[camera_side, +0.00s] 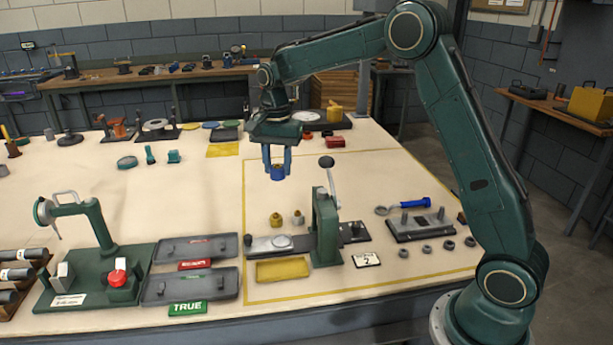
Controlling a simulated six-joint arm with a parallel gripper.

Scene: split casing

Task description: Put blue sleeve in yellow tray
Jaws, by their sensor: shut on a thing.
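My gripper (277,164) hangs above the table, left of the picture's middle, pointing down. It is shut on the blue sleeve (277,173), a small blue piece between the fingertips; the fingers look blue too and partly hide it. The yellow tray (283,270) is a shallow yellow rectangle near the table's front, before the green lever press. My gripper is behind the tray and well above it in the picture. The exact height of the sleeve over the table is hard to tell.
The green press (325,228) with its raised lever stands between the gripper and the front edge. Two brass fittings (287,218) stand left of it. A grey fixture (422,224) is at right, grey trays (190,286) at left.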

